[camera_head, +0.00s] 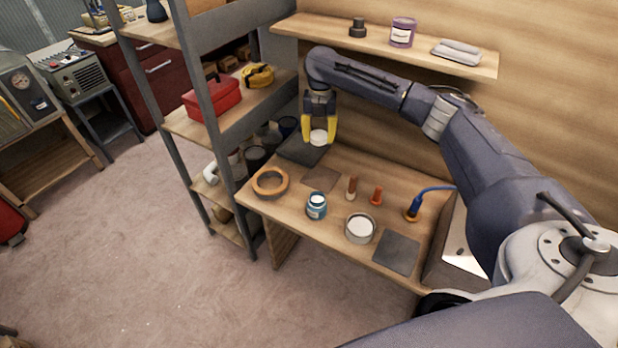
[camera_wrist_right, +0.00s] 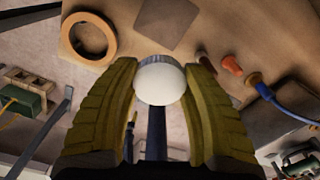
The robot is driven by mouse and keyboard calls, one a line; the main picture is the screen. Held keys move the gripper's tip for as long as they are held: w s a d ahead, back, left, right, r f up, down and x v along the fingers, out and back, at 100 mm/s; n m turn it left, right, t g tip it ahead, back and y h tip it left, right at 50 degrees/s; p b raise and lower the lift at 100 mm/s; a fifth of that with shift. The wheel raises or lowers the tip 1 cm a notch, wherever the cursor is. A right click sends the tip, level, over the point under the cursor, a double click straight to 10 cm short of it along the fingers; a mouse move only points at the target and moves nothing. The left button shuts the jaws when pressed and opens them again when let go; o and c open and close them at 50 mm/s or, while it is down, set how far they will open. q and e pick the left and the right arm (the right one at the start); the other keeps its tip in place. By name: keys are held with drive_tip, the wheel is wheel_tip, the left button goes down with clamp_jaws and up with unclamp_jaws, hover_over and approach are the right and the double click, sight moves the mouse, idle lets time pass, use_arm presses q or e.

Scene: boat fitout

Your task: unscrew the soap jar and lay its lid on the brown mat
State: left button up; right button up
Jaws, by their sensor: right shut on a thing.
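My right gripper (camera_head: 319,137) is at the back left of the bench, fingers down. Its yellow fingers are shut on a round white lid (camera_head: 319,138), which also shows in the right wrist view (camera_wrist_right: 160,82) with a grey ridged rim. A dark grey mat (camera_head: 293,151) lies beneath or just behind it; the gap is hard to judge. The brown mat (camera_head: 321,180) lies bare, nearer the front. A blue jar (camera_head: 316,207) with a label stands upright in front of it. A round pale tub (camera_head: 360,228) stands to its right. My left gripper is out of view.
A brown-handled piece (camera_head: 352,187), an orange piece (camera_head: 377,195) and a blue-corded tool (camera_head: 415,207) stand to the right. A second dark mat (camera_head: 397,252) lies at front right. A shelf rack (camera_head: 228,120) borders the left.

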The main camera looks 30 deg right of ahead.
sight(317, 181)
drive_tip(key=shift+w+d+f, duration=0.1)
drive_tip(key=shift+w+f, duration=0.05)
drive_tip(key=shift+f, duration=0.1)
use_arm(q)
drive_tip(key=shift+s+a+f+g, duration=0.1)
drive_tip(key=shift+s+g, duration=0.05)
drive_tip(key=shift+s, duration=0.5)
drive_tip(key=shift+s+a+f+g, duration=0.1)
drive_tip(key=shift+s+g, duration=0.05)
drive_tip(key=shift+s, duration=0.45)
use_arm(e)
wheel_tip(317, 181, down, 20)
drive_tip(key=shift+r, duration=0.1)
drive_tip(key=shift+f, duration=0.2)
drive_tip(key=o, duration=1.3)
drive_tip(key=shift+r, duration=0.15)
